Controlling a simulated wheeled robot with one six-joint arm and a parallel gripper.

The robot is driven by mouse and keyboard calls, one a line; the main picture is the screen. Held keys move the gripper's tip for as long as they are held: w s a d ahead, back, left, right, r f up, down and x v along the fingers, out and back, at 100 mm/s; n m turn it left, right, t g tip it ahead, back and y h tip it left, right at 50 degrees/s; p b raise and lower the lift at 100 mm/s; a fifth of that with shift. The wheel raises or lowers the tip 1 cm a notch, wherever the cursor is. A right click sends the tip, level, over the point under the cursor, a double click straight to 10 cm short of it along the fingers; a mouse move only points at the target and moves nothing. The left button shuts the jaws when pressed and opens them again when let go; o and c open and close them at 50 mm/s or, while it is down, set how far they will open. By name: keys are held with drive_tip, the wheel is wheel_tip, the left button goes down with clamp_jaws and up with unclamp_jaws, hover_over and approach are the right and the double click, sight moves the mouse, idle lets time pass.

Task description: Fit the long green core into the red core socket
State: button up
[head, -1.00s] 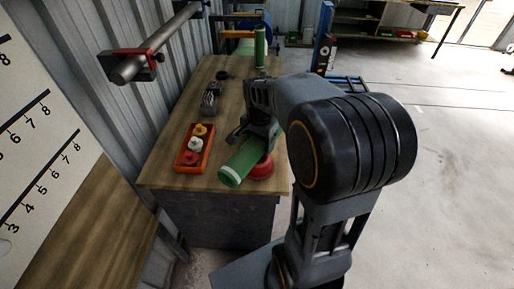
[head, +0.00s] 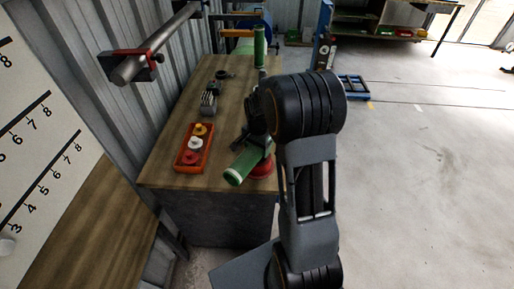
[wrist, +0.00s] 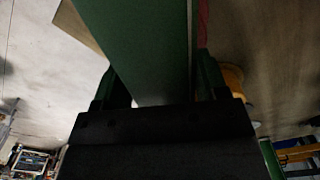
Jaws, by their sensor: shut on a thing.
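The long green core (head: 246,163) is in my gripper (head: 262,138), tilted, with its pale near end pointing down and left toward the front of the bench. The red core socket (head: 262,170) sits on the bench near its front right edge, just right of and partly behind the core. I cannot tell if they touch; the core does not appear seated in it. In the wrist view the core (wrist: 145,45) runs between the two fingers of my gripper (wrist: 162,88), which are shut on it. A red strip shows at the core's right, probably the socket.
An orange tray (head: 179,168) with red, white and yellow knobbed pieces stands left on the wooden bench (head: 165,178). Another green cylinder (head: 260,48) stands upright at the back. A grey ribbed object (head: 208,103) lies behind the tray. A wall-mounted bar (head: 160,50) juts out at left.

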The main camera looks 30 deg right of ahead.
drive_tip(key=shift+f, duration=0.1)
drive_tip(key=shift+f+b, duration=0.4)
drive_tip(key=o, duration=1.2)
wheel_tip(320, 180, up, 12)
drive_tip(key=shift+p, duration=0.4)
drive_tip(key=shift+a+r, duration=0.1)
drive_tip(key=shift+r, duration=0.25)
drive_tip(key=s+a+n+t, duration=0.1)
drive_tip(key=s+a+n, duration=0.2)
drive_tip(key=s+n, duration=0.1)
drive_tip(key=s+a+r+n+t, duration=0.1)
drive_tip(key=s+a+n, duration=0.2)
drive_tip(key=s, duration=0.3)
drive_tip(key=s+a+n+t, duration=0.1)
drive_tip(key=s+a+n, duration=0.2)
drive_tip(key=s+n, duration=0.2)
drive_tip(key=shift+s+a+r+t, duration=0.2)
drive_tip(key=shift+s+a+t, duration=0.2)
drive_tip(key=shift+s, duration=0.2)
